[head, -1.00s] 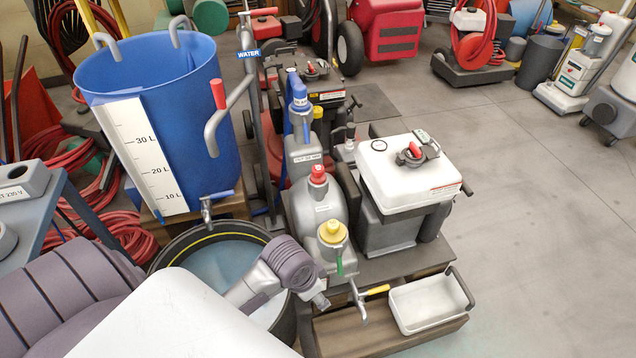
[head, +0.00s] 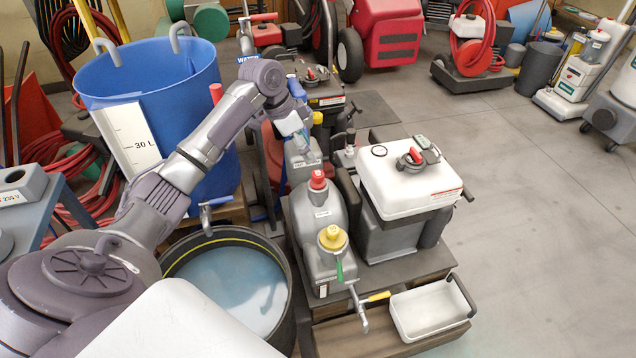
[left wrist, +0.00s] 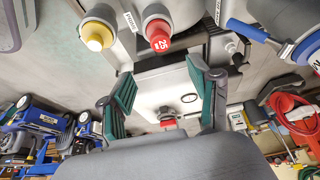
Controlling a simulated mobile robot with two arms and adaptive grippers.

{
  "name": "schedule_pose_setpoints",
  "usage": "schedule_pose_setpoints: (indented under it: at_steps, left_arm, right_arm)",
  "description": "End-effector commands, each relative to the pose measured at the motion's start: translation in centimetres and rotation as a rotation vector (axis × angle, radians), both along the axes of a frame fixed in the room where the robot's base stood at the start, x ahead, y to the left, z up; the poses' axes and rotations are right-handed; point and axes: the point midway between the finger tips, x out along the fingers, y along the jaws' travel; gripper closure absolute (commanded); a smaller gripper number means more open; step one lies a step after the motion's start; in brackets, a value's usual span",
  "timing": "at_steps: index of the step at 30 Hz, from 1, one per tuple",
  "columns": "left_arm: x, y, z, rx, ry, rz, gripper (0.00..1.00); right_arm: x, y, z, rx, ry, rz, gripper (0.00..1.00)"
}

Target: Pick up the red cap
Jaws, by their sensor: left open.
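The red cap (head: 318,180) sits on top of a grey jug (head: 318,215) in the row between the dark round tub and the white-topped unit. In the left wrist view the red cap (left wrist: 159,36) shows near the top middle, beyond my fingertips. My left gripper (head: 299,138) is raised above and behind the cap in the head view, apart from it. In the left wrist view its two green-padded fingers (left wrist: 160,82) are spread, with nothing held between them. My right gripper is out of view.
A jug with a yellow cap (head: 333,238) stands in front, with a yellow-handled tap (head: 375,297) below. The white-topped unit (head: 405,185) stands right, the blue barrel (head: 190,80) left, the dark tub (head: 180,265) front left. Open floor (head: 540,240) lies right.

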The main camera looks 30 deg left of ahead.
Motion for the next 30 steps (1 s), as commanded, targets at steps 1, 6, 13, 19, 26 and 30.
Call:
schedule_pose_setpoints:
  at_steps: [1,6,13,19,26,30]
  left_arm:
    - [0.3,-0.4,-1.5,-0.001,0.003,-0.001,0.38]
    - [1.2,-1.0,-4.1,0.000,0.001,0.002,0.38]
    - [1.6,-1.4,-5.7,0.001,0.001,0.000,0.38]
    - [2.2,-1.6,-9.0,0.000,0.003,0.001,0.38]
    - [2.8,-2.0,-10.1,0.002,0.000,0.001,0.38]
    - [2.8,-2.0,-10.2,0.002,-0.002,0.001,0.38]
  right_arm:
    - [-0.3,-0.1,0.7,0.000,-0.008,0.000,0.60]
    - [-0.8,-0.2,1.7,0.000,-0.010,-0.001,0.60]
    - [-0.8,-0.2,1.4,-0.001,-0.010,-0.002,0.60]
    - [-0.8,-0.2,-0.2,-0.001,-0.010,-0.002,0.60]
    - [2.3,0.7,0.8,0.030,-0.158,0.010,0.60]
    - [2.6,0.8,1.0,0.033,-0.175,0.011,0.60]
